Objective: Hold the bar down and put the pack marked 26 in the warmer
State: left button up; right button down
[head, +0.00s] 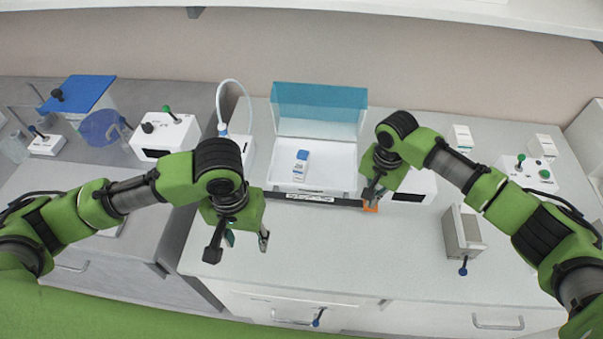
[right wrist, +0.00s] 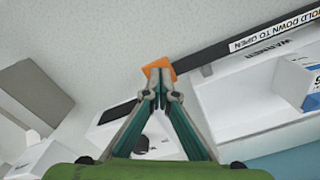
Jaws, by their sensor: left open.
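The warmer (head: 340,160) is a white box at the middle back with its blue see-through lid (head: 320,105) standing up. A white pack with a blue top (head: 301,167) stands inside; its number is not readable. The pack is partly visible in the right wrist view (right wrist: 297,82). The black bar (head: 318,200) runs along the warmer's front, labelled "HOLD DOWN TO OPEN", with an orange end tab (right wrist: 157,66). My right gripper (right wrist: 161,96) is shut, its fingertips at the orange tab, seemingly against it. My left gripper (head: 238,247) is open and empty, left of and in front of the warmer.
A white device with a dark display (head: 412,188) stands right of the warmer. A grey block with a blue knob (head: 462,233) is further right. The front centre counter (head: 330,250) is clear.

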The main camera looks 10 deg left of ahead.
jog(key=shift+r, duration=4.2)
